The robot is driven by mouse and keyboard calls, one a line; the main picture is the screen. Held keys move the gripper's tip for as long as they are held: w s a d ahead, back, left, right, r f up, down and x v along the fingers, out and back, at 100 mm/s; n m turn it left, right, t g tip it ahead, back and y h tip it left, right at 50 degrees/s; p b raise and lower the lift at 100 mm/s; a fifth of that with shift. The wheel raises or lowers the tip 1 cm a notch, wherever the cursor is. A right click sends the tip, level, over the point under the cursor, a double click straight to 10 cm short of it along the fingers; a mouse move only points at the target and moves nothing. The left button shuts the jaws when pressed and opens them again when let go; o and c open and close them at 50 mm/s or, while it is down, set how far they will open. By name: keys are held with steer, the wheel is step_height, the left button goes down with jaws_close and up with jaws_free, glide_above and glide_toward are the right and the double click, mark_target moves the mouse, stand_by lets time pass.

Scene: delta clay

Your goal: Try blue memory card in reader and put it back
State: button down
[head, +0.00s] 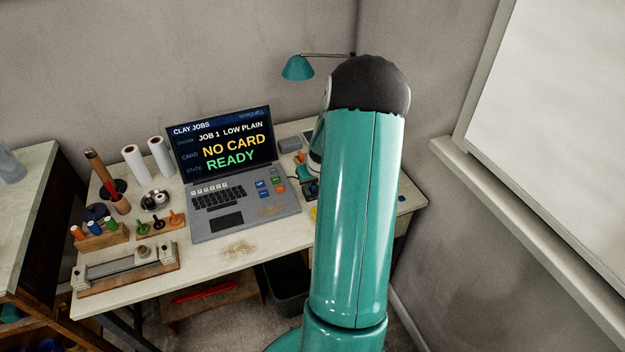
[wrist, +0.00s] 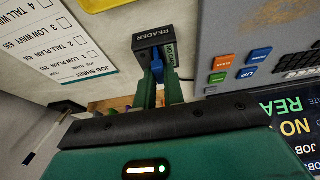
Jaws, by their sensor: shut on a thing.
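In the wrist view my gripper (wrist: 160,82) is shut on the blue memory card (wrist: 157,66). The card is at the front of the dark card reader (wrist: 153,40), which is labelled READER and shows NO CARD. I cannot tell whether the card's tip is inside the slot or just short of it. In the head view the laptop (head: 225,170) screen reads NO CARD and READY. My arm hides the gripper, the card and most of the reader's area there.
A job sheet (wrist: 62,45) lies beside the reader. Laptop buttons (wrist: 257,55) are close on the other side. Tool stands (head: 160,226), paper rolls (head: 135,165) and a roller frame (head: 125,268) fill the table's left. A teal lamp (head: 298,68) is behind.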

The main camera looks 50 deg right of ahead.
steer(key=c, duration=1.1)
jaws_free()
steer(key=shift+r, duration=3.5)
